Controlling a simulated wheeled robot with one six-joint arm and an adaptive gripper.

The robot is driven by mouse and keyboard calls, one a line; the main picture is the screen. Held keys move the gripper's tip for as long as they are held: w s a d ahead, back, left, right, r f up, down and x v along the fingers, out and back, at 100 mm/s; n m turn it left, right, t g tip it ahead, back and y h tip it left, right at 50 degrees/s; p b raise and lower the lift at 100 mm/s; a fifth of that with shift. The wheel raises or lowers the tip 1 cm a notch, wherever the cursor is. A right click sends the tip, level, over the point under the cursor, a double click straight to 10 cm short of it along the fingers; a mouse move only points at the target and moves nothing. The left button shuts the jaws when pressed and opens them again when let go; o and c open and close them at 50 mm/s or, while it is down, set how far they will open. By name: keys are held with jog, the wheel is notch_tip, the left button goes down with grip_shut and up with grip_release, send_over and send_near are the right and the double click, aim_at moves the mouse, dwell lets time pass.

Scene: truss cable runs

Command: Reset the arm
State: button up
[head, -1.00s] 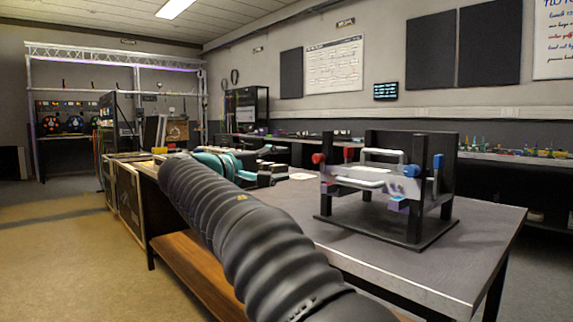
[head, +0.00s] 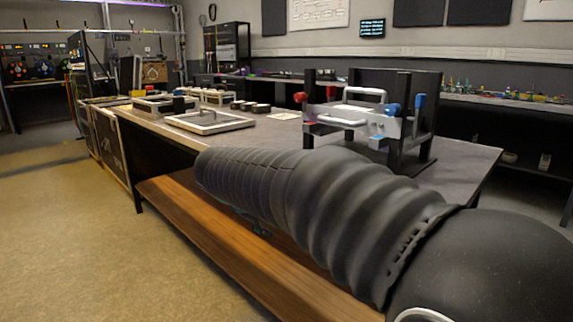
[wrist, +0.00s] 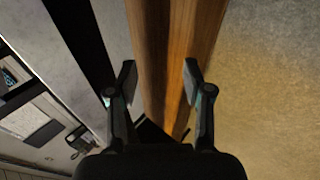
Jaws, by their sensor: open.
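My gripper (wrist: 160,82) is open and empty in the wrist view, its two fingers spread apart. The brown wooden lower shelf (wrist: 175,45) shows behind and between the fingers. In the head view my dark ribbed arm stretches across the front of the workbench, and my gripper is almost wholly hidden behind it. The wooden shelf (head: 185,218) runs beneath the grey workbench top (head: 250,148).
A black stand with a clear panel, white handles and red and blue knobs (head: 392,108) stands on the bench. A grey frame (head: 210,123) and several small dark blocks lie farther back. Open floor (head: 60,240) lies to the left; a side bench runs along the wall.

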jog(key=s+d+f+m+g+y+p, duration=0.1)
jog(key=s+d+f+m+y+p, duration=0.1)
jog(key=s+d, duration=0.45)
jog(key=s+d+f+m+g+y+p, duration=0.1)
jog(key=s+d+m, duration=0.2)
jog(key=s, duration=0.7)
jog(key=s+d+f+m+g+y+p, duration=0.15)
jog(key=s+d, duration=0.25)
jog(key=s, duration=0.4)
jog(key=s+d+r+m+t+p, duration=0.2)
jog(key=s+d+r+m+p, duration=0.1)
jog(key=s+d, duration=0.1)
jog(key=shift+d+r, duration=0.35)
jog(key=shift+d, duration=0.4)
jog(key=shift+m, duration=0.25)
jog(key=shift+c, duration=0.8)
jog(key=shift+a, duration=0.1)
